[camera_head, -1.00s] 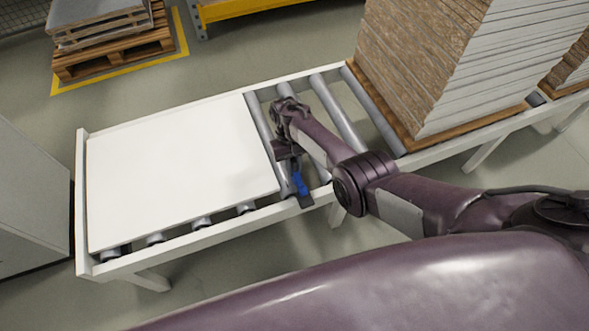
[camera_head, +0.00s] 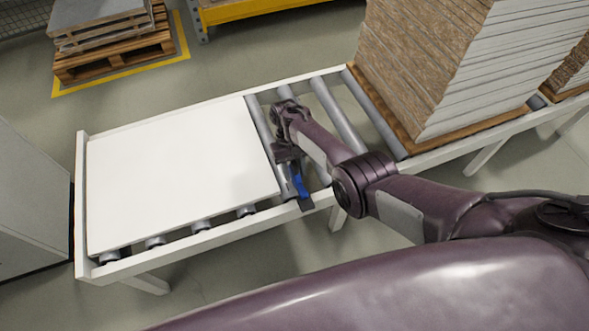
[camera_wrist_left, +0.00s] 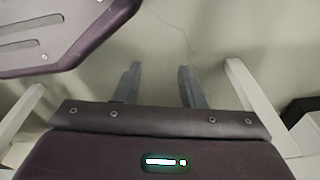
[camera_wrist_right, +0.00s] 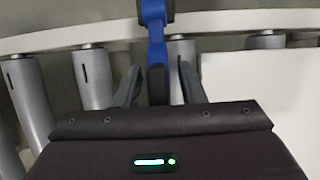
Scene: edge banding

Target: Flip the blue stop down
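The blue stop (camera_head: 299,187) sits at the near rail of the roller conveyor, just right of the white panel (camera_head: 180,170). In the right wrist view the blue stop (camera_wrist_right: 154,35) stands out from the rail, and its dark end reaches between my right fingers. My right gripper (camera_wrist_right: 158,85) is open, with one finger on each side of that end and visible gaps. In the head view my right gripper (camera_head: 287,160) is seen from behind, its fingertips hidden. My left gripper (camera_wrist_left: 159,80) is open and empty above the floor, outside the head view.
Bare conveyor rollers (camera_head: 337,112) lie right of the panel. A tall stack of boards (camera_head: 430,65) stands on the conveyor farther right. The white frame rail (camera_head: 205,238) runs along the near side. A pallet (camera_head: 115,55) is far back left.

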